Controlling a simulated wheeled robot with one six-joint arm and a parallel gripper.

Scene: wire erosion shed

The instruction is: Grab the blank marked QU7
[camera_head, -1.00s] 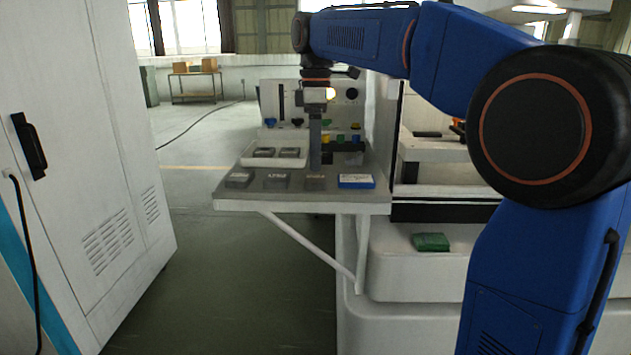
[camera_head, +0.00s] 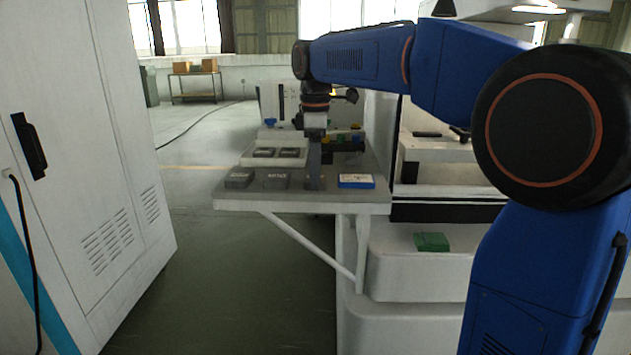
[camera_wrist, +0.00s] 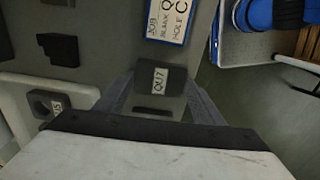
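The grey blank marked QU7 (camera_wrist: 152,78) lies on the grey shelf (camera_head: 225,199), its label readable in the wrist view. My gripper (camera_wrist: 160,84) is open and lowered around it, one finger on each side. I cannot tell whether the fingers touch its sides. In the head view my gripper (camera_head: 313,186) reaches the shelf top and hides this blank.
Two other dark blanks (camera_head: 239,177) (camera_head: 275,178) lie to the left along the shelf front. A white tray (camera_head: 253,161) behind holds two more. Small coloured parts (camera_head: 357,138) stand at the back right. The white machine (camera_head: 440,208) borders the shelf's right side.

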